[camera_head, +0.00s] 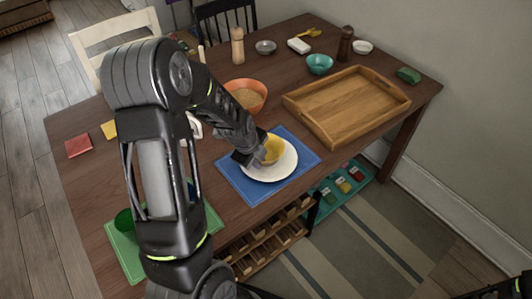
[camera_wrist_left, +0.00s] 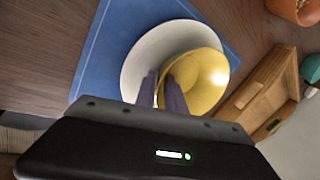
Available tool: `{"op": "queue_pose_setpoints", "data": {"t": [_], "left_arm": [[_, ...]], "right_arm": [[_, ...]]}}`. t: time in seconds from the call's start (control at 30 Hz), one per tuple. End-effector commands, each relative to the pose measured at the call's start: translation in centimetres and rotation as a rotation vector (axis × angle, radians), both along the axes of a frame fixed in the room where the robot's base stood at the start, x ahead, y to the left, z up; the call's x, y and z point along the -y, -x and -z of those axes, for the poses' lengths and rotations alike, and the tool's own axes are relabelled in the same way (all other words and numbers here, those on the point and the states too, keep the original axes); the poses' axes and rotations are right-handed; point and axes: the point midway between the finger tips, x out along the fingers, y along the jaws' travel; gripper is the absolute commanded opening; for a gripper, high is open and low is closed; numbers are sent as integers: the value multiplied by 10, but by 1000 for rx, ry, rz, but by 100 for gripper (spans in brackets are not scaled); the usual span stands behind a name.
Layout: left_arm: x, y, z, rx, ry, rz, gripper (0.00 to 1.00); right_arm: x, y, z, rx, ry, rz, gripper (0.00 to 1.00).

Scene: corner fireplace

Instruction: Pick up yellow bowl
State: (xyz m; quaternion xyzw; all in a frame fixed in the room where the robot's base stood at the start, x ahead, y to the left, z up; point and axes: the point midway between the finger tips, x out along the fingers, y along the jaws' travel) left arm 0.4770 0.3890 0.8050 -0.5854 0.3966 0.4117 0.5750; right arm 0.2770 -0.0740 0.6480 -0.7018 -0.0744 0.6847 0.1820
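The yellow bowl (camera_head: 271,149) sits on a white plate (camera_head: 285,170) on a blue mat (camera_head: 236,187) at the table's near side. My left gripper (camera_head: 262,157) is at the bowl's left side and hides part of it. In the left wrist view the two fingers (camera_wrist_left: 162,92) stand close together at the rim of the yellow bowl (camera_wrist_left: 205,82). One finger is inside the bowl and the other outside over the white plate (camera_wrist_left: 137,66), with the bowl's wall between them. The bowl appears tilted in the wrist view. My right gripper is not in view.
An orange bowl (camera_head: 258,86) stands behind the plate. A wooden tray (camera_head: 318,123) lies to the right, with a teal bowl (camera_head: 319,64) behind it. A pepper mill (camera_head: 345,43) and a wooden shaker (camera_head: 238,46) stand farther back. A green mat (camera_head: 126,252) lies at left.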

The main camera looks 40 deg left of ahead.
Motion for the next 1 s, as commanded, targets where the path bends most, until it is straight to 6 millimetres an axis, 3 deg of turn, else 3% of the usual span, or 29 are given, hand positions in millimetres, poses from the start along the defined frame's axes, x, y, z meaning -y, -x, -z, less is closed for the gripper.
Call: {"op": "queue_pose_setpoints", "data": {"t": [0.07,0.23,1.0], "left_arm": [[0,0,0,0,0,0,14],[0,0,0,0,0,0,0],[0,0,0,0,0,0,0]], "right_arm": [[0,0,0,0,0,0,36],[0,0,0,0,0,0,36],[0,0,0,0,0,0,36]]}}
